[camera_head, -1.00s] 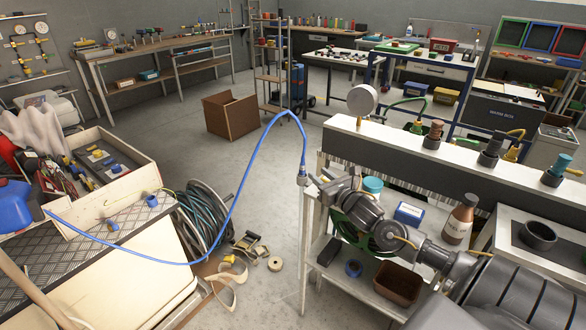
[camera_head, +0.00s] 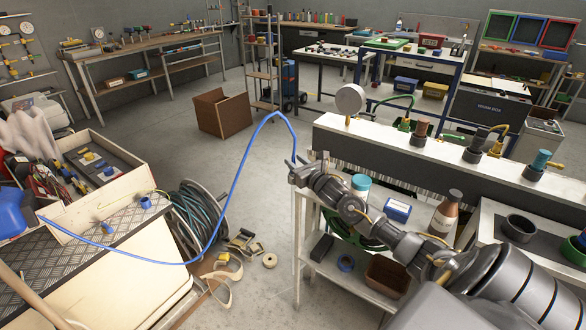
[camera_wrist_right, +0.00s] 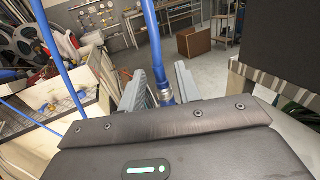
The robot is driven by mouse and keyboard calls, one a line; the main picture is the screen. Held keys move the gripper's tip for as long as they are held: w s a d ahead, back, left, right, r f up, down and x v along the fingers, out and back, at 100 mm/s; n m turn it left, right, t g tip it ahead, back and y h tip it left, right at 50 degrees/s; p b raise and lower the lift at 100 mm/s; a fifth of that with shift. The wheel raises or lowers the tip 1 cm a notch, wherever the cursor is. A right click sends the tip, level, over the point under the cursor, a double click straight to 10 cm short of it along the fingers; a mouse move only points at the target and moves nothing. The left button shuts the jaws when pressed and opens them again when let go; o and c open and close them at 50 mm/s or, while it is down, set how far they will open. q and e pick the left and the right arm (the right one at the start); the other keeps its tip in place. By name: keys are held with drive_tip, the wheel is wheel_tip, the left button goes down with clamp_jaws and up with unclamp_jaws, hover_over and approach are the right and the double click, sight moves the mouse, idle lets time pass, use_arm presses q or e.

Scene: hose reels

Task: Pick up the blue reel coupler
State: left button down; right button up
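The blue reel coupler (camera_wrist_right: 166,97) is at the end of a blue hose (camera_head: 240,158). In the right wrist view it is between the two fingers of my right gripper (camera_wrist_right: 163,90), metal collar showing and hose rising above it. In the head view my right gripper (camera_head: 296,166) holds this hose end up in the air, near the corner of the white bench; its fingers mostly hide the coupler. The hose arches up, then sags left across the floor gap to the cart on the left. My left gripper is not in view.
A long beam (camera_head: 400,150) with several upright fittings lies right of my gripper. Below is a shelf with a bottle (camera_head: 446,214) and a brown bin (camera_head: 386,276). A hose reel (camera_head: 205,215) stands on the floor at left.

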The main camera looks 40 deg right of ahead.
drive_tip(key=shift+w+d, duration=0.1)
drive_tip(key=shift+w, duration=0.9)
clamp_jaws()
drive_tip(key=shift+r, duration=0.1)
